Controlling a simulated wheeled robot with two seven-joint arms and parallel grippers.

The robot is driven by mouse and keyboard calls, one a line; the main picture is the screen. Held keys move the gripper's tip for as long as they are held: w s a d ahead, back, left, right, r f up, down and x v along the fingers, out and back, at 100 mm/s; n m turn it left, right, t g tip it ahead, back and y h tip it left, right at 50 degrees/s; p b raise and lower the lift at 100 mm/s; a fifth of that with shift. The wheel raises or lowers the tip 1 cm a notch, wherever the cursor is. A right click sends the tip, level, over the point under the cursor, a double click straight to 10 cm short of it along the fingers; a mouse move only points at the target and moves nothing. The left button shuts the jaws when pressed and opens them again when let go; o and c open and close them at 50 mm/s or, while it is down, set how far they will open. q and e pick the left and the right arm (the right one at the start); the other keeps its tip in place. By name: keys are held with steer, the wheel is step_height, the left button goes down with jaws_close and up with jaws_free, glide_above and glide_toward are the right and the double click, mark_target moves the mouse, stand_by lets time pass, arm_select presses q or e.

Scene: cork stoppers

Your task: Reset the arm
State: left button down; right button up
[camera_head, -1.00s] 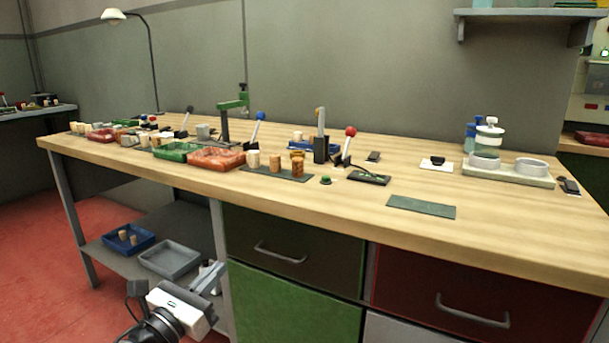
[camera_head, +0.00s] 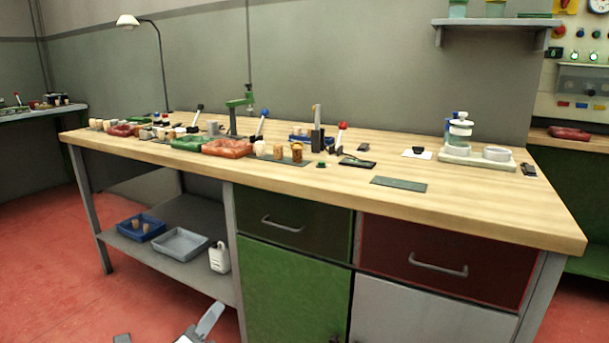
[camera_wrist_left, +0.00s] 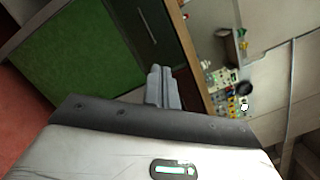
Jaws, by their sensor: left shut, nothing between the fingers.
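My left gripper (camera_head: 211,318) shows at the bottom of the head view, low in front of the workbench (camera_head: 480,207) and below the lower shelf. It is shut and empty, apart from everything on the bench. In the left wrist view its two grey fingers (camera_wrist_left: 162,88) lie together, with the green cabinet door (camera_wrist_left: 75,65) beyond them on the left. My right gripper is not in view. Several cork stoppers (camera_head: 279,152) stand on a dark mat on the bench top.
The lower shelf holds a blue bin (camera_head: 141,228), a grey bin (camera_head: 181,244) and a white bottle (camera_head: 219,257). Red floor (camera_head: 50,270) is free at the left.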

arm_select(q)
steer(key=s+d+f+n+g+b, duration=0.4)
steer(key=s+f+n, duration=0.3)
steer(key=s+n, duration=0.45)
steer(key=s+d+f+n+g+b, duration=0.1)
steer(key=s+d+f+n+b, duration=0.45)
steer(key=n, duration=0.95)
steer(key=s+a+r+g+y+p, duration=0.2)
steer(key=s+a+r+p, duration=0.2)
steer(key=p, duration=1.9)
steer(key=a+r, duration=0.3)
steer(key=r, duration=0.4)
steer(key=shift+s+n+p, duration=0.15)
steer(key=shift+n+p, duration=0.2)
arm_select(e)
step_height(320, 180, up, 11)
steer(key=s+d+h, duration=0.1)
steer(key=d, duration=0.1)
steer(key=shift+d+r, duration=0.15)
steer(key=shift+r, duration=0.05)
arm_select(q)
steer(key=shift+r, duration=0.1)
